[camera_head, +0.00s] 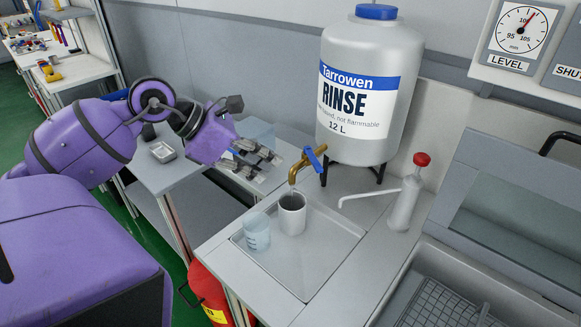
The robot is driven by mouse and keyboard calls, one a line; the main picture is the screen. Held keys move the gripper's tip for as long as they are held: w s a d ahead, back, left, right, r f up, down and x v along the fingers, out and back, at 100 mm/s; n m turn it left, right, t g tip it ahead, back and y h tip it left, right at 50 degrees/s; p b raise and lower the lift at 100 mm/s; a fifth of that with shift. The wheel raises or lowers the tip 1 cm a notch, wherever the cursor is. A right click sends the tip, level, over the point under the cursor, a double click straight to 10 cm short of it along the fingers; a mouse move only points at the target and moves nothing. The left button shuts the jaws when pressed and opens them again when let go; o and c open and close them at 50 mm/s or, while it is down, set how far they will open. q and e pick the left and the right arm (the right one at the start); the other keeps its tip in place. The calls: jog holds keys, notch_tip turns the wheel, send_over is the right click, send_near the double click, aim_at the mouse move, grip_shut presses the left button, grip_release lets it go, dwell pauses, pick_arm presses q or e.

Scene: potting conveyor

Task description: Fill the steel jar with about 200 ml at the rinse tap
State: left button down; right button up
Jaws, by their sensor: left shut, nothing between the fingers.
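The steel jar (292,217) stands upright on the sink tray, directly under the spout of the brass rinse tap (300,169). I cannot clearly tell whether water is running into it, and its fill level is not readable. The tap's blue lever (315,157) is at the base of the white rinse tank (368,70). My left gripper (270,162) is shut and empty, a little left of the tap and apart from the lever and the jar. My right gripper is not in view.
A clear measuring cup (257,231) stands just left of the jar on the tray (308,270). A red-capped pump bottle (405,198) stands right of the tap. A level gauge (520,31) hangs upper right. A red extinguisher (207,290) is below the counter.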

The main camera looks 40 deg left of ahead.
aim_at(313, 159)
pick_arm(q)
jog(key=w+d+f, duration=0.2)
jog(key=w+d, duration=0.1)
jog(key=w, duration=0.1)
jog(key=shift+w+d, duration=0.35)
jog(key=shift+w, duration=0.05)
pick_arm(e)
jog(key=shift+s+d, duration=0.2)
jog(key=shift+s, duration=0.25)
pick_arm(q)
jog(key=shift+d, duration=0.1)
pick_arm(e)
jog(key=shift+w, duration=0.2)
pick_arm(q)
jog(key=shift+w+d, duration=0.2)
jog(key=shift+d, duration=0.8)
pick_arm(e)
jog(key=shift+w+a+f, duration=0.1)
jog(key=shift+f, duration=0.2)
pick_arm(q)
jog(key=shift+a, duration=0.15)
jog(key=shift+a, duration=0.7)
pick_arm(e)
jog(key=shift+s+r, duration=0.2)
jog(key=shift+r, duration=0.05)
